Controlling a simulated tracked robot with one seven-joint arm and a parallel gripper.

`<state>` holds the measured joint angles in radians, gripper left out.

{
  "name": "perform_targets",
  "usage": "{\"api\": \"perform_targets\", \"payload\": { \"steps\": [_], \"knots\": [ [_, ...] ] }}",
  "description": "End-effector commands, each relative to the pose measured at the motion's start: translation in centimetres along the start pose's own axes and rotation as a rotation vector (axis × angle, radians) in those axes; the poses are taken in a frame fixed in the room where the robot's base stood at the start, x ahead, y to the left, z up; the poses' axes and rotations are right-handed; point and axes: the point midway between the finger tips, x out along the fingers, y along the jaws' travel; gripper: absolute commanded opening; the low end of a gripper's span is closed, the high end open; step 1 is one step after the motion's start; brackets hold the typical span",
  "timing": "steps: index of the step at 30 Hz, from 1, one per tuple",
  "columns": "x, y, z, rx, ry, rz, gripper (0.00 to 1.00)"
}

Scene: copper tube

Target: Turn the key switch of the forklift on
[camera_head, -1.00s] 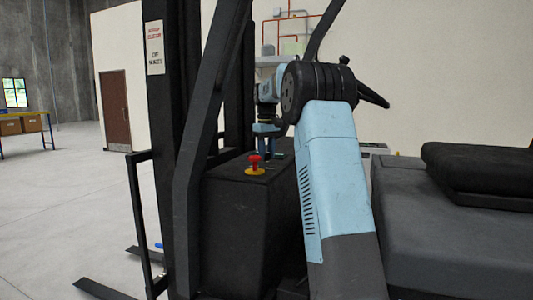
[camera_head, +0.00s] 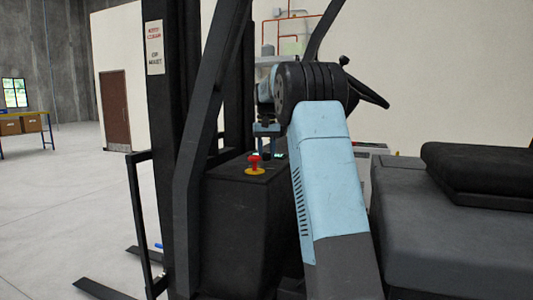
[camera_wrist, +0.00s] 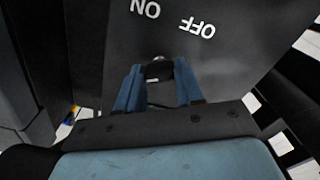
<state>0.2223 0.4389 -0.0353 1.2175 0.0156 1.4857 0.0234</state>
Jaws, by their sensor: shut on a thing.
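The forklift's key switch (camera_wrist: 158,69) is a small dark key on the dark console panel (camera_wrist: 215,62). Upside-down white ON and OFF labels are at the top of the wrist view, ON to the left and OFF to the right. My gripper (camera_wrist: 158,83) has its two blue fingers on either side of the key and is shut on it. In the head view, my gripper (camera_head: 267,143) is over the top of the black console, behind the red button. The exact angle of the key is hard to tell, as the fingers partly cover it.
A red emergency button (camera_head: 254,161) on a yellow base stands on the console close to my gripper. The mast and a slanted post (camera_head: 205,130) rise to the left. The forklift's black seat (camera_head: 480,170) is at the right.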

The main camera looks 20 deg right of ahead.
Motion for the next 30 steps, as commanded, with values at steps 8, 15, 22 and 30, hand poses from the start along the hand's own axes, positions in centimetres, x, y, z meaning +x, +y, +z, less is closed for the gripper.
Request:
{"api": "perform_targets", "payload": {
  "steps": [8, 15, 22, 30],
  "knots": [
    [-0.2, 0.2, -0.1, 0.005, 0.005, 0.002, 0.06],
    [-0.1, 0.1, 0.0, 0.003, 0.003, 0.001, 0.53],
    [-0.1, 0.1, 0.0, 0.002, 0.002, 0.001, 0.62],
    [-1.3, 0.0, -0.1, 0.002, 0.004, 0.001, 0.62]
  ]
}}
